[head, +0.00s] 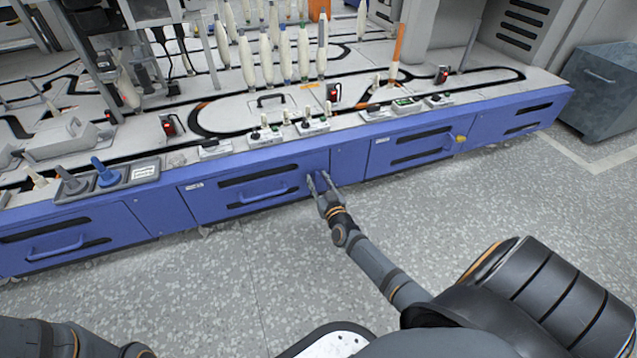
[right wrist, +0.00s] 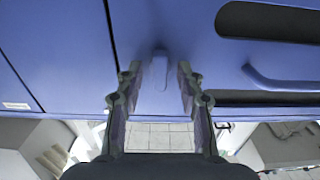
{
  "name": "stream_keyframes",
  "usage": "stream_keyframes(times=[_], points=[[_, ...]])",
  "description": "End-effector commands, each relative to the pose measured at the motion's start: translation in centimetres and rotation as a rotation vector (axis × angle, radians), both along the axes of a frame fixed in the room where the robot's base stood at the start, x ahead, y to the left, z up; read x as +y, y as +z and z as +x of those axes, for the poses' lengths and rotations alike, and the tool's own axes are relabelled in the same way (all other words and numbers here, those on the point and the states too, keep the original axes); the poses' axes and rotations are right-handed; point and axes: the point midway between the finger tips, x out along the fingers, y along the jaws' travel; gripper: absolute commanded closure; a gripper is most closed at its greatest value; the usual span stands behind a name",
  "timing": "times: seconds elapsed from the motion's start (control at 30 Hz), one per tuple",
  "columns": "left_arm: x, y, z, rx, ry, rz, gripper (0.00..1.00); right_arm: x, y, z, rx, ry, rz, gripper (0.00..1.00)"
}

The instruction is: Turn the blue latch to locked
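My right gripper (right wrist: 159,80) is open, with one finger on each side of the latch and a visible gap to both. In the head view my right gripper (head: 318,180) reaches up to the cabinet front, and its fingers largely hide the latch. My left gripper is not in view; only part of my left arm shows at the lower left corner.
A blue drawer (head: 240,193) with a bar handle is left of the gripper in the head view. Another drawer (head: 412,150) with a yellow latch (head: 461,139) is to the right. Bobbins (head: 284,55) stand on the worktop (head: 225,85) above. The speckled floor (head: 230,270) in front is clear.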

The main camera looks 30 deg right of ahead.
Motion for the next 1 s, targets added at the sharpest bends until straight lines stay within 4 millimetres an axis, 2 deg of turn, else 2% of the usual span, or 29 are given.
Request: stream_keyframes(times=[0.2,0.4,0.5,0.83,1.0], points=[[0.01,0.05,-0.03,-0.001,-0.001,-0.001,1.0,-0.01,0.03,0.02,0.0,0.0,0.0,0.62],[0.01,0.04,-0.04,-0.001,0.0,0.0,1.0,0.0,0.02,0.01,0.0,0.0,0.0,0.89],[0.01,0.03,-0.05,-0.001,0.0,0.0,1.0,-0.01,0.02,0.0,0.0,0.0,0.0,1.0],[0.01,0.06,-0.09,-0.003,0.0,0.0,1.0,-0.01,0.03,-0.01,-0.004,0.0,0.017,1.0],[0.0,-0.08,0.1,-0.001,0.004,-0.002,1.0,-0.03,0.05,-0.02,-0.02,0.0,0.083,1.0]])
